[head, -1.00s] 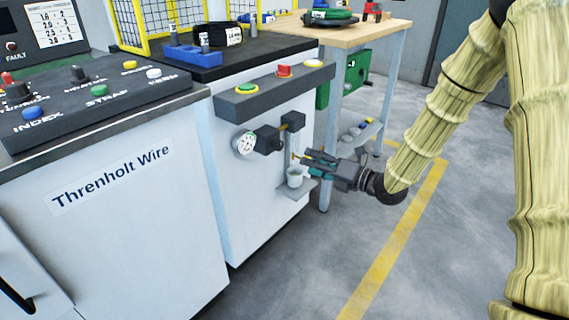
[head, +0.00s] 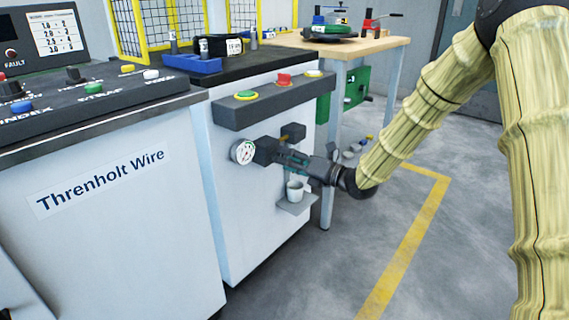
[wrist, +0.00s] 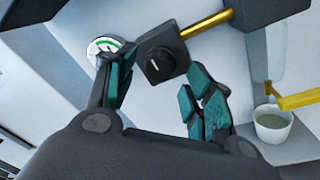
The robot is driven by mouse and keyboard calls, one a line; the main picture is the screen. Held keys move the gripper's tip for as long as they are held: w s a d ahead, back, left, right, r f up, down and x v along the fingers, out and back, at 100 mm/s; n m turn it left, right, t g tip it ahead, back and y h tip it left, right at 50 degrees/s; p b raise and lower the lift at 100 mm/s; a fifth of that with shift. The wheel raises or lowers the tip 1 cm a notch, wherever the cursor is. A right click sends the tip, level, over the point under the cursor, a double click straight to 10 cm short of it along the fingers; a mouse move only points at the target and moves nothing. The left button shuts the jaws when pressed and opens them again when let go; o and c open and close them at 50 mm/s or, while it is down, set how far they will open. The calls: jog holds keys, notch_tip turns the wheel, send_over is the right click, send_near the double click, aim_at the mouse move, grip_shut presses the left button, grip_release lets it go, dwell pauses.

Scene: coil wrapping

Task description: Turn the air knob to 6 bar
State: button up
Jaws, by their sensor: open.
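The air knob (wrist: 160,66) is a small round black knob with a white line on the front of a dark block; in the wrist view it lies between and just beyond my fingertips. My gripper (wrist: 158,80) is open, one teal-padded finger on each side of the knob; I cannot tell if either touches it. In the head view my gripper (head: 282,158) is at the dark regulator block (head: 264,150) and hides the knob. The round white gauge (head: 243,152) is left of the block; its green arc shows in the wrist view, its reading is too small to tell.
A brass pipe (wrist: 207,23) runs from the block to another dark fitting. A cup (head: 295,190) stands on a small shelf (head: 298,207) below my gripper. A dark button box (head: 270,97) juts out above. The floor to the right is clear.

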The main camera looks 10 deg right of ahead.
jog(key=shift+w+a, duration=0.5)
jog(key=shift+w, duration=0.05)
jog(key=c, duration=1)
